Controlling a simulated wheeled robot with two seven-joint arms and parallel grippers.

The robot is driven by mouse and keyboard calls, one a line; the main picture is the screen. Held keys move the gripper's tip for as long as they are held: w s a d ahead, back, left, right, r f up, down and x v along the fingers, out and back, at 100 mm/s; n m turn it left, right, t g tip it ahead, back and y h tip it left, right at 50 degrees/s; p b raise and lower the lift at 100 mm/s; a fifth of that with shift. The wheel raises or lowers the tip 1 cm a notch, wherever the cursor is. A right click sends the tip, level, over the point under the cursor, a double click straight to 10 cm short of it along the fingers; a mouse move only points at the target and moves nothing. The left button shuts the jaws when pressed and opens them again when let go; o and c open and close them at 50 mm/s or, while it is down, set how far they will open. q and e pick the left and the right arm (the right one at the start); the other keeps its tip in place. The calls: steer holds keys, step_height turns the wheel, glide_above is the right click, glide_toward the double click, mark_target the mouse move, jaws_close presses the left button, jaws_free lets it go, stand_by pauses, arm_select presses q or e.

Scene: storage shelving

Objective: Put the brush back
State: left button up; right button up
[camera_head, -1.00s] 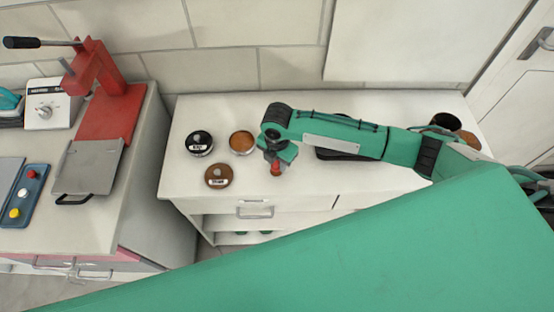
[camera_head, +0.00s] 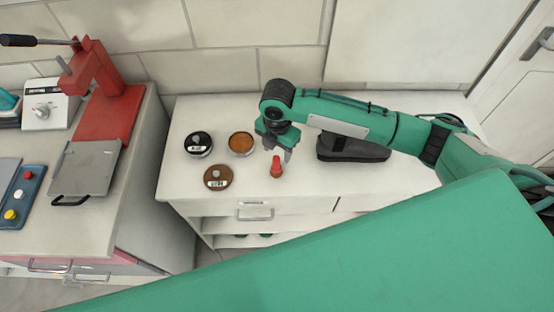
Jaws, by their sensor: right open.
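A small upright item with a red top and brown lower end (camera_head: 276,167), which looks like the brush, stands on the white cabinet top near its front edge. My right gripper (camera_head: 279,158) is open, pointing down just above and behind it; the jaws look empty, and whether a fingertip touches it I cannot tell. Left of it are a brown-lidded tin (camera_head: 218,177), a black-lidded tin (camera_head: 198,143) and an open tin with orange-brown content (camera_head: 241,143). My left gripper is not in view.
A dark shoe-like object (camera_head: 350,148) lies under my right forearm. The white cabinet (camera_head: 300,192) backs onto a tiled wall. On the left counter stand a red press (camera_head: 105,95), a white box with a knob (camera_head: 45,105) and a blue button panel (camera_head: 22,195).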

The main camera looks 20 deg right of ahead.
step_height(320, 180, up, 5)
steer(key=shift+b, duration=0.35)
stand_by(0.3)
